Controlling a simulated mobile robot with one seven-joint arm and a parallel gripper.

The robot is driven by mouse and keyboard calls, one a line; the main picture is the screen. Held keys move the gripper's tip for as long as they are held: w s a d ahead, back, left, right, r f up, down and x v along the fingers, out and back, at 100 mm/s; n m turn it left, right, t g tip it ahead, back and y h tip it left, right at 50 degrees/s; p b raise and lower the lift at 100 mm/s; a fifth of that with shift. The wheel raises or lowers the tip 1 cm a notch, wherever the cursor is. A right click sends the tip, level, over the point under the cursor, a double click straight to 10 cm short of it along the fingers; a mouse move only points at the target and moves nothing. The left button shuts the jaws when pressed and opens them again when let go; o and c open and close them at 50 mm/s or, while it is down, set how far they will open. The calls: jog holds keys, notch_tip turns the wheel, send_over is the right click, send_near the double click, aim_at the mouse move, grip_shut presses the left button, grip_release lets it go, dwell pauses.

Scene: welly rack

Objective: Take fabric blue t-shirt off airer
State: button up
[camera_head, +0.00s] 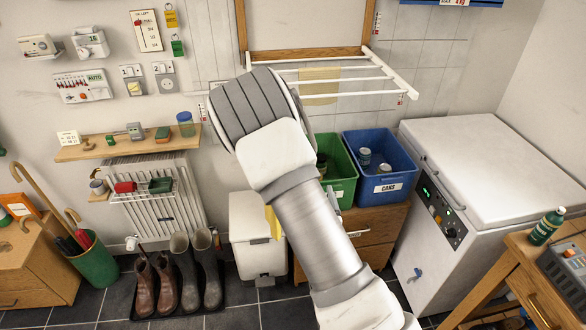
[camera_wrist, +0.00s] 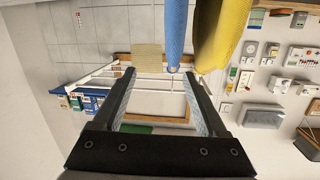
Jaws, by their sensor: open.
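A narrow blue fabric piece (camera_wrist: 176,32), seen nearly edge-on, comes in from the top of the wrist view; it looks like the blue t-shirt. My gripper (camera_wrist: 159,73) is open, with the blue end showing near its right fingertip. I cannot tell whether the fabric is between the fingers. The white wall airer (camera_head: 350,85) is below a wooden frame, with a pale yellow cloth (camera_head: 319,88) on it. In the head view my arm hides my gripper and the blue fabric.
A yellow piece (camera_wrist: 222,35) is close beside the blue one. A green crate (camera_head: 340,160) and a blue crate (camera_head: 390,180) stand on a wooden cabinet below the airer. A white chest freezer (camera_head: 500,155) stands to the right. Switch boxes (camera_head: 83,87) are on the left wall.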

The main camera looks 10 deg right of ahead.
jog(key=n+y+b, duration=0.1)
jog(key=b, duration=0.2)
jog(key=a+f+n+t+b, duration=0.1)
jog(key=b, duration=0.3)
jog(key=shift+w+a+f+t+y, duration=0.25)
jog(key=shift+w+t+y, duration=0.05)
jog(key=shift+y, duration=0.1)
jog(key=w, duration=0.3)
jog(key=w+p, duration=0.1)
jog(key=w, duration=0.5)
jog(key=shift+w+r+p, duration=0.3)
jog(key=shift+w+p, duration=0.05)
jog(key=shift+p, duration=0.05)
jog(key=w, duration=0.1)
jog(key=w+p, duration=0.1)
jog(key=w, duration=0.2)
jog(key=shift+w+r+p, duration=0.25)
jog(key=shift+r+p, duration=0.05)
jog(key=shift+p, duration=0.1)
jog(key=shift+w, duration=0.4)
grip_shut()
